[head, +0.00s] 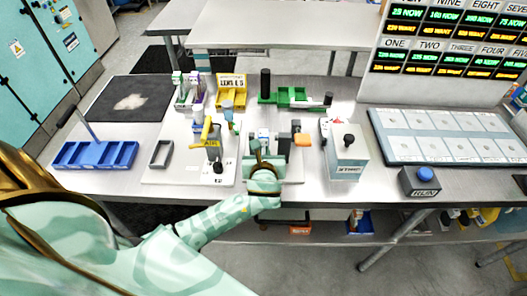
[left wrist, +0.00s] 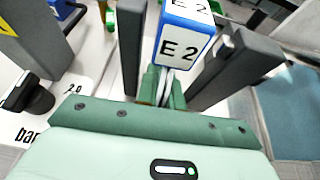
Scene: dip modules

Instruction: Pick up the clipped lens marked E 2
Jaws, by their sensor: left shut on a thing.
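The clipped lens marked E 2 (left wrist: 182,42) shows in the left wrist view as a blue-edged white block with black lettering. A thin grey piece runs below it between the green jaws of my left gripper (left wrist: 163,88). The jaws are shut on this piece. Dark grey uprights stand on both sides of the block. In the head view my left gripper (head: 262,162) is over the front middle of the table and hides most of the lens. I cannot tell whether the lens is clear of its support. My right gripper is not in view.
A dark grey block with an orange top (head: 300,138) stands just right of the gripper. A yellow-handled device (head: 211,142) is to its left. A pale box (head: 345,152) stands further right.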

